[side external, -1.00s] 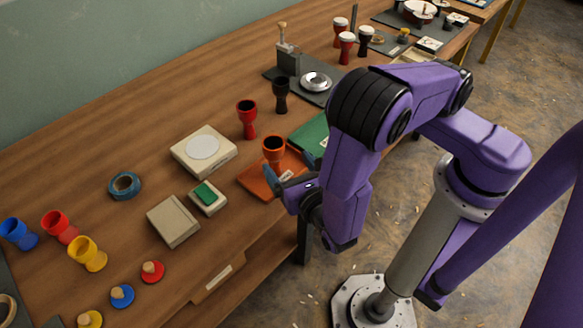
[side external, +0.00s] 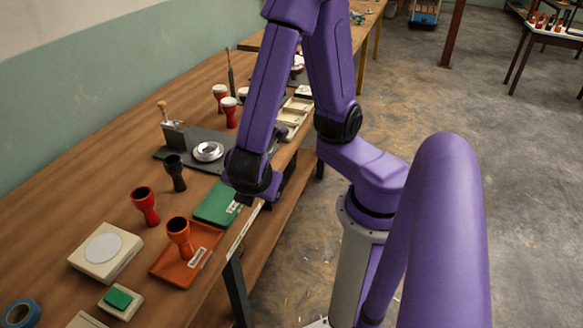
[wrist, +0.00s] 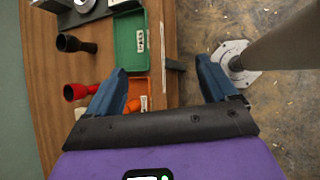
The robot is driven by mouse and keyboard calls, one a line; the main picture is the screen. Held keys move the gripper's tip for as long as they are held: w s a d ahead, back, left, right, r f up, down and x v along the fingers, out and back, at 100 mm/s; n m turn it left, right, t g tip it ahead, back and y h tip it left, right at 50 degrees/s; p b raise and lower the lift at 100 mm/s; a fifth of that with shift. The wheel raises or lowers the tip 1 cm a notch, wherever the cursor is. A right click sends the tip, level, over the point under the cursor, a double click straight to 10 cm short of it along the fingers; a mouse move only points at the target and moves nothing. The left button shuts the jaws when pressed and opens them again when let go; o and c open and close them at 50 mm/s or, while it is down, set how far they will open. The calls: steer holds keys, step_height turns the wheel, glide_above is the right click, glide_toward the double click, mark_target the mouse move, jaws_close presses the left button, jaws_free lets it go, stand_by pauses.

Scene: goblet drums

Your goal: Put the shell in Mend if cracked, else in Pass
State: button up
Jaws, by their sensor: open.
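An orange goblet-shaped shell (side external: 180,236) stands upright in the orange tray (side external: 164,268) near the table's front edge. No crack can be made out on it at this size. A green tray (side external: 213,207) lies beside the orange one; both carry labels too small to read. My gripper (wrist: 162,64) is open and empty, its blue fingers apart. In the wrist view the shell (wrist: 131,106) is partly hidden behind the left finger, and the orange tray (wrist: 137,86) shows beside that finger. In the side view my arm mostly hides the gripper, near the green tray's right side.
A red goblet (side external: 145,206) and a black goblet (side external: 174,173) stand behind the trays. A white scale-like box (side external: 104,250) and a small box with a green top (side external: 120,300) are at the left. A dark board with a metal ring (side external: 208,151) lies farther back.

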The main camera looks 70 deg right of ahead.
steer(key=s+d+r+m+g+y, duration=0.1)
steer(key=s+r+m+g+y, duration=0.2)
steer(key=s+r+m+y, duration=0.2)
steer(key=shift+s+d+r+m+y, duration=0.2)
steer(key=shift+s+r+m+y, duration=0.15)
steer(key=shift+s+y, duration=0.8)
stand_by(0.4)
